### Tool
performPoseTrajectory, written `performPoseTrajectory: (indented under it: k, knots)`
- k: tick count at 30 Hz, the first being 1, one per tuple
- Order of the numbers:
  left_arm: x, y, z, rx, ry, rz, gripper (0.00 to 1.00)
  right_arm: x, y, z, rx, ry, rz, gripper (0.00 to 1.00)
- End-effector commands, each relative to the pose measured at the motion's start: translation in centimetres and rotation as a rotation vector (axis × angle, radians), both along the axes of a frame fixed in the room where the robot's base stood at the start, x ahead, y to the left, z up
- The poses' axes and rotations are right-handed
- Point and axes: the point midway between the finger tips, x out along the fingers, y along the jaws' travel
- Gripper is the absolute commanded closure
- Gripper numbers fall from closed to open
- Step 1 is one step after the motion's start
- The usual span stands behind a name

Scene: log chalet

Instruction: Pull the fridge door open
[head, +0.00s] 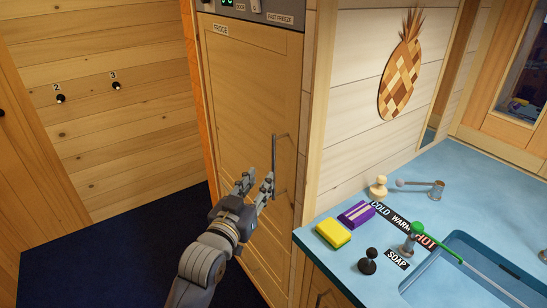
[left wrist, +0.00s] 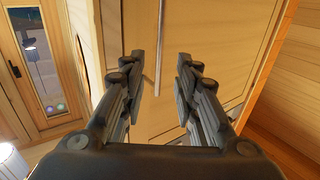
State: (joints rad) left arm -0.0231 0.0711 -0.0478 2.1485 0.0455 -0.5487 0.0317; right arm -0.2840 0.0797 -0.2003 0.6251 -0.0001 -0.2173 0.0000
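The fridge door (head: 240,95) is a tall pale wooden panel labelled FRIDGE, and it looks closed. Its handle (head: 274,160) is a thin grey vertical bar near the door's right edge. My left gripper (head: 257,182) is open in front of the door, close to the lower part of the handle. In the left wrist view, the handle (left wrist: 160,45) shows ahead, in line with the gap between the open fingers (left wrist: 162,75). The fingers hold nothing. I cannot tell whether a finger touches the bar. My right gripper is out of view.
A blue counter (head: 330,262) with a sink (head: 470,262) stands right of the fridge. A yellow sponge (head: 333,233), a purple block (head: 356,214) and a black knob (head: 368,262) are near its edge. Dark floor (head: 120,245) is free at left.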

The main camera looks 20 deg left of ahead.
Motion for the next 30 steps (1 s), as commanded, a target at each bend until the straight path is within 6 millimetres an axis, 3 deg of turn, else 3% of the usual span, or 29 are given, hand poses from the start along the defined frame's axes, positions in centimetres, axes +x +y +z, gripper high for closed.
performPoseTrajectory:
  k: [8,18,30]
  knots:
    - [4.0,-0.3,0.2,0.0,0.001,0.0,0.71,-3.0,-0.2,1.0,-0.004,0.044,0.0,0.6]
    - [8.9,-0.7,0.1,-0.001,0.001,0.0,0.71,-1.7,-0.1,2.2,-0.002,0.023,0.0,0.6]
    - [10.4,-0.8,-0.1,0.0,0.002,0.0,0.71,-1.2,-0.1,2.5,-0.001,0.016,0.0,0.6]
